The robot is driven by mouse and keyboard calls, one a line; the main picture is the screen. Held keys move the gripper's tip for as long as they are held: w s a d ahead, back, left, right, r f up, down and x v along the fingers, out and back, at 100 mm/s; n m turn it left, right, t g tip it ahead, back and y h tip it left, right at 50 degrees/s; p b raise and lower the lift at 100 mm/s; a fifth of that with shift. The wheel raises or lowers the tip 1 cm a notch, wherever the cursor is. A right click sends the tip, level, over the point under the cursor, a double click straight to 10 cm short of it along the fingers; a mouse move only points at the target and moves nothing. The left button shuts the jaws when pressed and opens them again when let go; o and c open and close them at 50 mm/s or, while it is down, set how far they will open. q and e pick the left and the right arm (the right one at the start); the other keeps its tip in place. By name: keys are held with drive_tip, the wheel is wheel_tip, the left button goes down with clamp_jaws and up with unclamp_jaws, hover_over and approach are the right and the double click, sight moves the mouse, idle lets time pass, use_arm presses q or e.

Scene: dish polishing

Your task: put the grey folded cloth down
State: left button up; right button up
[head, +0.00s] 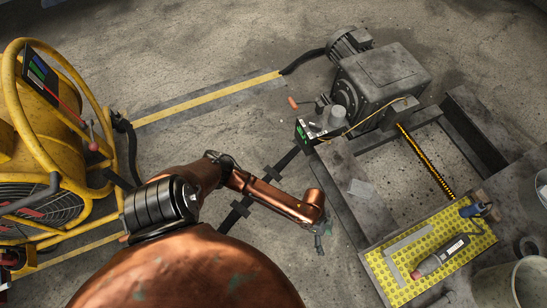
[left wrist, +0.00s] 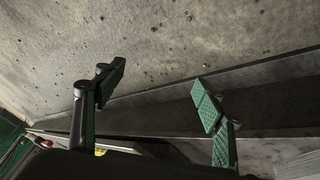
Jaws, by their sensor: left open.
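The grey folded cloth (head: 362,190) appears as a small pale patch lying flat on the left beam of the grey metal bench (head: 340,165). My left gripper (head: 322,240) is at the end of the copper arm, left of and nearer than the cloth, apart from it. In the left wrist view its two green-padded fingers (left wrist: 160,95) are spread wide with nothing between them. Bare concrete floor and the bench's edge show beyond the fingers there. The cloth cannot be made out for certain in that view. My right gripper is not in view.
A yellow mat (head: 440,225) holds a metal square (head: 407,243), a grey-and-red power tool (head: 440,256) and a blue tool (head: 473,209). A large motor (head: 385,75) stands behind. A bucket (head: 518,285) is at lower right. A yellow machine (head: 50,130) stands left.

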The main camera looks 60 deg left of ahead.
use_arm(q)
drive_tip(key=s+d+r+n+t+h, duration=0.1)
drive_tip(key=s+d+n, duration=0.1)
drive_tip(key=s, duration=0.6)
drive_tip(key=s+d+r+n, duration=0.1)
drive_tip(key=s+d+r, duration=0.1)
drive_tip(key=s, duration=0.5)
drive_tip(key=s+a+r+n+y, duration=0.2)
drive_tip(key=s+a+n, duration=0.1)
drive_tip(key=s+a, duration=0.4)
drive_tip(key=s+a+r+n+y, duration=0.2)
drive_tip(key=s+a+r+n, duration=0.1)
drive_tip(key=s+a, duration=0.4)
drive_tip(key=a, duration=0.3)
drive_tip(key=shift+s+t+y, duration=0.3)
drive_tip(key=shift+t+y, duration=0.1)
drive_tip(key=shift+r, duration=0.1)
